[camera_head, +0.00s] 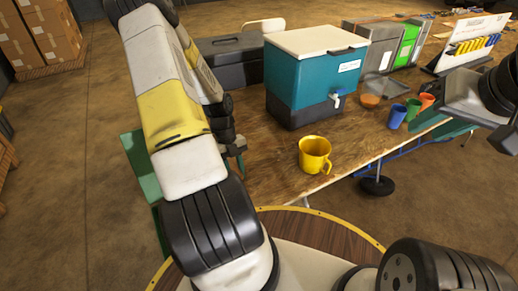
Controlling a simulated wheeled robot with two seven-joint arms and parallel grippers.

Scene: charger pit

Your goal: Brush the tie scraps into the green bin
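My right gripper (452,106) is a grey body at the right edge, over the table's right side near the cups. Its fingers are not clear enough to tell open from shut. A flat green surface (141,168) shows at the table's left end, partly hidden by my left arm; I cannot tell whether it is the green bin. My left arm rises across the left of the view and bends down behind itself. Its gripper is not clearly visible; only dark parts show near the table's left end. I cannot make out any tie scraps or a brush.
A teal cooler (310,75) with a white lid stands on the wooden table (268,165). A yellow mug (314,155) stands near the front edge. Blue (397,117), green (412,109) and orange (427,101) cups stand to the right. Cartons (45,35) are stacked far left.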

